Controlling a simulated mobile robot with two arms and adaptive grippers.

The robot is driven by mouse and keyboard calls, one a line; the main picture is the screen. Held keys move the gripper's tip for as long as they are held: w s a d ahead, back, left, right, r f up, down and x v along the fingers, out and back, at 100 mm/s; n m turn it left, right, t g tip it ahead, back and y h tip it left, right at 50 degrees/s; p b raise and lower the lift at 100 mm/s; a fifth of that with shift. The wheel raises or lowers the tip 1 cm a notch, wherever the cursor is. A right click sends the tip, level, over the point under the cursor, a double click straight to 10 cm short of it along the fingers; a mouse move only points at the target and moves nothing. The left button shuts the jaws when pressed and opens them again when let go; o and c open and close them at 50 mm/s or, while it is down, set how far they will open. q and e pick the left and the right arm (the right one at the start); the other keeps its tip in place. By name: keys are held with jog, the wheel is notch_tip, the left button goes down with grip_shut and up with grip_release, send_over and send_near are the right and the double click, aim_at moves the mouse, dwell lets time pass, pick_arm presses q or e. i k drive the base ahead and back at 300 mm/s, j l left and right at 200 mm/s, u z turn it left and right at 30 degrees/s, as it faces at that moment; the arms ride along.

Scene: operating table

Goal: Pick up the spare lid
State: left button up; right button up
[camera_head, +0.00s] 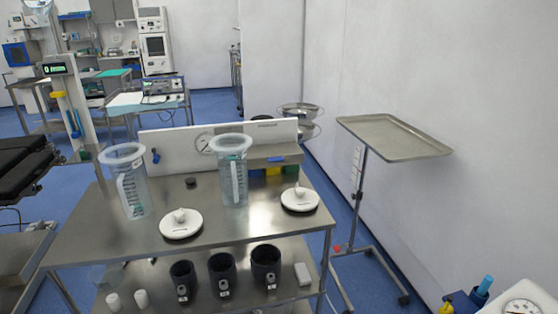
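Two round white lids with raised white knobs lie on the steel table's upper shelf (140,235). One white lid (181,227) is near the middle front edge. The other white lid (299,202) is near the right edge. I cannot tell which one is the spare. A clear graduated jug (131,190) with a white rim stands at the left, and a second such jug (234,175) stands between and behind the lids. Neither of my grippers shows in this view.
A small dark knob (191,182) lies between the jugs. Several dark cups (222,272) and small white items stand on the lower shelf. A tray stand (395,137) is at the right, a black padded table (22,165) at the left. Bare shelf surrounds the lids.

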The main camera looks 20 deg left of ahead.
aim_at(181, 223)
jog(key=u, duration=1.2)
